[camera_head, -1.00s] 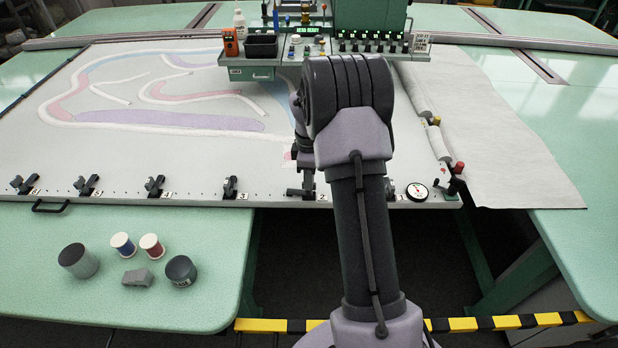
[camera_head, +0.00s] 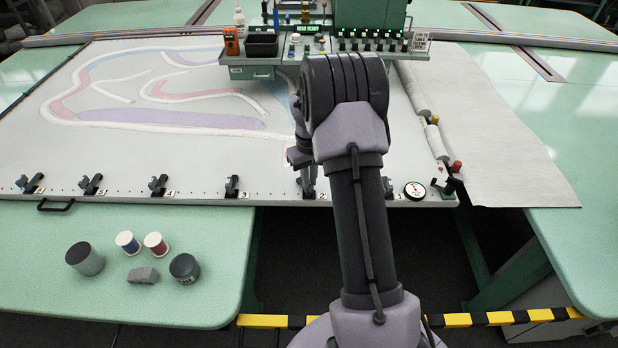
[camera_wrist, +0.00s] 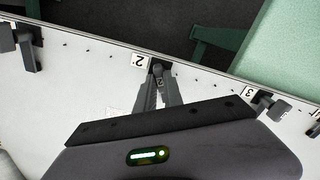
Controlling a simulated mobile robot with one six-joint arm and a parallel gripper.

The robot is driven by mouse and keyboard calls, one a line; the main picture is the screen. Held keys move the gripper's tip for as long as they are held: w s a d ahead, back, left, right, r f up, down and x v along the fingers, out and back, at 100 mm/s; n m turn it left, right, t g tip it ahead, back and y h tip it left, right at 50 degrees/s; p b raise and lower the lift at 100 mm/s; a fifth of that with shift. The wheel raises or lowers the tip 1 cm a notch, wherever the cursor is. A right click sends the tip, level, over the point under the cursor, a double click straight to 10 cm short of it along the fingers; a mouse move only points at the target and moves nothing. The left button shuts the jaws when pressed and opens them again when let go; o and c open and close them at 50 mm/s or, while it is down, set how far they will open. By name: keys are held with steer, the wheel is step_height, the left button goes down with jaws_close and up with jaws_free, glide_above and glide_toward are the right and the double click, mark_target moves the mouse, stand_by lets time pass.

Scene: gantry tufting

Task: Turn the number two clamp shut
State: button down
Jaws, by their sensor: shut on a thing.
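The number two clamp (camera_wrist: 157,68) is a small black clamp on the near edge of the white frame, beside a plate marked 2 (camera_wrist: 140,61). In the wrist view my gripper (camera_wrist: 158,88) has both grey fingers close together on the clamp's handle, which is mostly hidden between them. In the head view the clamp (camera_head: 309,192) is partly covered by my gripper (camera_head: 308,178) just above it. The handle now appears to line up with the fingers, pointing inward from the edge. Its exact angle is hard to tell.
The number three clamp (camera_wrist: 268,104) and another black clamp (camera_wrist: 24,42) flank it along the edge. A round dial (camera_head: 414,190) lies at the right corner. Spools and dark pots (camera_head: 184,268) stand on the green table at left. The floor gap before the frame is clear.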

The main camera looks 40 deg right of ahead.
steer(key=m, duration=0.5)
steer(key=shift+m, duration=0.3)
stand_by(0.4)
steer(key=c, duration=1.5)
jaws_free()
steer(key=shift+o, duration=0.2)
step_height(320, 180, up, 17)
steer(key=p, duration=0.5)
steer(key=shift+r, duration=0.2)
